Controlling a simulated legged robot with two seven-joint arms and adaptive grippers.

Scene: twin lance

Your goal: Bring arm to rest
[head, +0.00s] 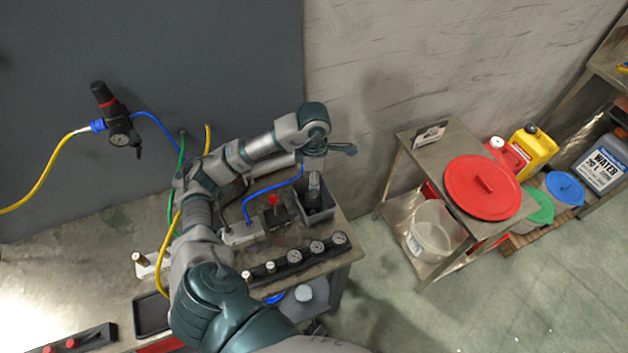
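One of my arms comes in at the bottom edge, left of the middle, and I take it for my left. It reaches up over the workbench (75,265) and bends right. Its gripper (330,150) hangs above the back right corner of the bench, over a small dark grey bin (319,206). One dark finger part sticks out to the right; the other finger is not clear, so I cannot tell whether it is open or shut. A dark upright object (314,188) stands in the bin below the gripper; I cannot tell whether they touch. My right gripper is not in view.
A gauge manifold (297,258) lies along the bench's right front. A regulator (117,122) with yellow and blue hoses is at the dark panel. Green, yellow and blue hoses run close to my arm. A side table (452,152) with a red lid (483,187) stands right, across open floor.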

